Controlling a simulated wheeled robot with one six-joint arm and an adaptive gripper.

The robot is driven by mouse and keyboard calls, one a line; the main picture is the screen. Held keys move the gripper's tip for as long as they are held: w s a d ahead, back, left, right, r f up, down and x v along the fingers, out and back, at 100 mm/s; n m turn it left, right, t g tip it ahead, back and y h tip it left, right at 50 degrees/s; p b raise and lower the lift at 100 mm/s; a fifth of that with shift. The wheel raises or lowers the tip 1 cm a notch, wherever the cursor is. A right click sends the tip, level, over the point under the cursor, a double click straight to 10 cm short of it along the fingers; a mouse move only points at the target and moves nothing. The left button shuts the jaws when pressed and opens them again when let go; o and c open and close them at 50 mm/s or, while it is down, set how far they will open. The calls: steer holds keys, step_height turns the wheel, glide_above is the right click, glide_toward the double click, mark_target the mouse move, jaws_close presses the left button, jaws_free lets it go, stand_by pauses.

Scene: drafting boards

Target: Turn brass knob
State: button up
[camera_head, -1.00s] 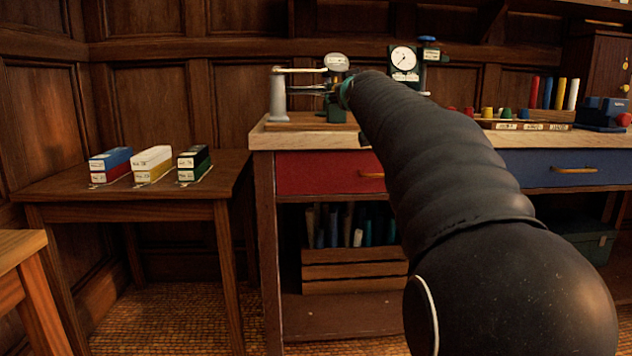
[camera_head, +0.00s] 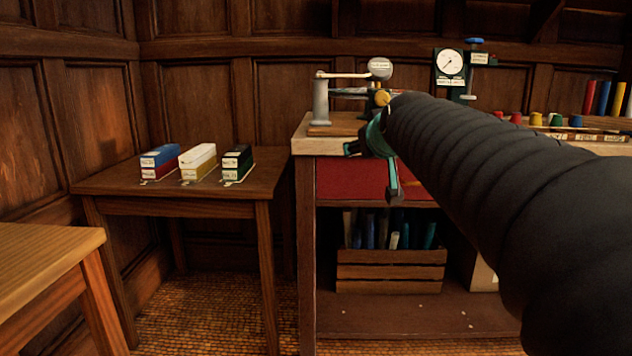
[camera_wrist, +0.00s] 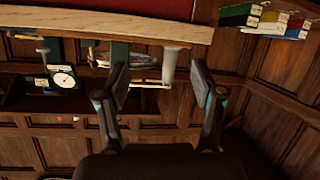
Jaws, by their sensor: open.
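A round brass knob (camera_head: 381,97) shows on the bench device, just above my gripper in the head view. The device has a grey column (camera_head: 321,101), a pale arm across its top and an oval plate (camera_head: 380,68). My gripper (camera_head: 373,168) is in front of the bench's left end, below the knob in the picture. In the wrist view my gripper (camera_wrist: 160,88) has its two fingers wide apart with nothing gripped. That view is upside down; the grey column (camera_wrist: 170,66) and a brass-coloured rod (camera_wrist: 150,86) appear between the fingers. I cannot make out the knob there.
The bench top (camera_head: 318,145) has a dial gauge (camera_head: 450,63) and coloured pegs at the right. A side table (camera_head: 180,190) at left bears three small boxes. A wooden crate (camera_head: 390,272) stands on the lower shelf. My arm hides much of the bench's right.

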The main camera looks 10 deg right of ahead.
steer(key=s+a+f+g+y+p, duration=0.1)
steer(key=s+a+f+g+p, duration=0.1)
steer(key=s+a+f, duration=0.2)
steer(key=s+f, duration=0.1)
steer(key=s, duration=0.2)
steer(key=shift+s+a+f+p, duration=0.35)
steer(key=shift+s+f+p, duration=0.05)
steer(key=s+a+f+g+p, duration=0.1)
steer(key=s+a+f+g, duration=0.1)
steer(key=s+f, duration=0.6)
steer(key=s+a+f+g+y+p, duration=0.1)
steer(key=s+a+f+g, duration=0.2)
steer(key=s+f, duration=0.6)
steer(key=shift+s+f+g+p, duration=0.3)
steer(key=shift+s+g, duration=0.3)
steer(key=shift+s, duration=0.95)
steer(key=shift+a, duration=0.1)
